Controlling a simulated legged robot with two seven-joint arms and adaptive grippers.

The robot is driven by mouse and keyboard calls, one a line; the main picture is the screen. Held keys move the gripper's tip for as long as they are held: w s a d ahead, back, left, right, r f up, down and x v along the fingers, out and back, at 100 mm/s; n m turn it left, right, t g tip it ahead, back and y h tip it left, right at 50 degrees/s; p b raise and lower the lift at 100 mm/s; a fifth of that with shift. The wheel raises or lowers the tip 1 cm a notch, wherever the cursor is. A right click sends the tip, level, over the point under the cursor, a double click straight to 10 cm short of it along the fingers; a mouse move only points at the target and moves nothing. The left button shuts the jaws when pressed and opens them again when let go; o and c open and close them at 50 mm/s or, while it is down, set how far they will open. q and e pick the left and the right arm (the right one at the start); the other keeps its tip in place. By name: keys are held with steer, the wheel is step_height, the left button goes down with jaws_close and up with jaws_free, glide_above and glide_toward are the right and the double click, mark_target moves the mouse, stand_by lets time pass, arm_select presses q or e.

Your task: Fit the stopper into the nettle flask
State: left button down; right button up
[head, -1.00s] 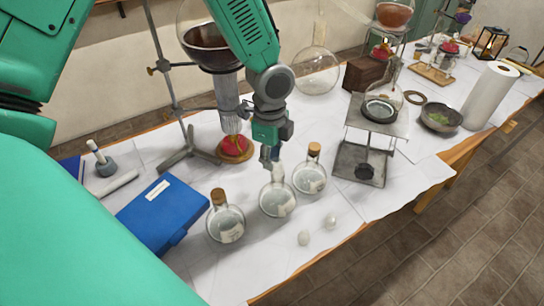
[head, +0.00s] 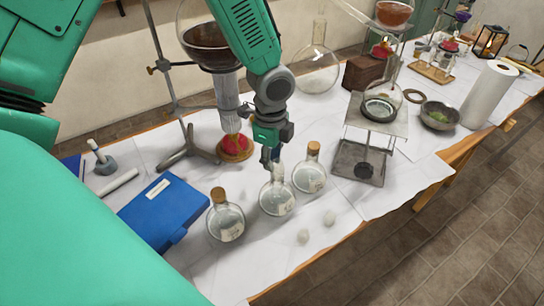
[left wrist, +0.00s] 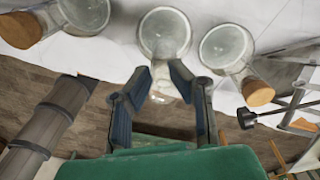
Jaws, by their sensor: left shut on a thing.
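My left gripper (head: 272,165) is at the top of the middle flask (head: 277,200), a round clear flask with a pale label and no cork showing. In the left wrist view my left gripper (left wrist: 166,88) has its fingers on either side of a small pale thing, taken as the stopper, in line with the neck of the middle flask (left wrist: 163,35). Where the stopper ends and the neck begins cannot be told, nor how deep it sits. The labels are too small to read, so I cannot tell which flask is nettle. My right gripper is not in view.
Corked flasks stand close on both sides, the left flask (head: 226,223) and the right flask (head: 309,177). Two small white balls (head: 303,236) lie near the table's front edge. A blue box (head: 163,213) lies left; a metal stand (head: 360,160) is right.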

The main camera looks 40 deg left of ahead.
arm_select(q)
steer(key=shift+f+p, duration=0.3)
steer(key=shift+f, duration=0.2)
stand_by(1.3)
steer(key=c, duration=1)
jaws_free()
steer(key=shift+r+p, duration=3.55)
steer(key=shift+f, duration=0.1)
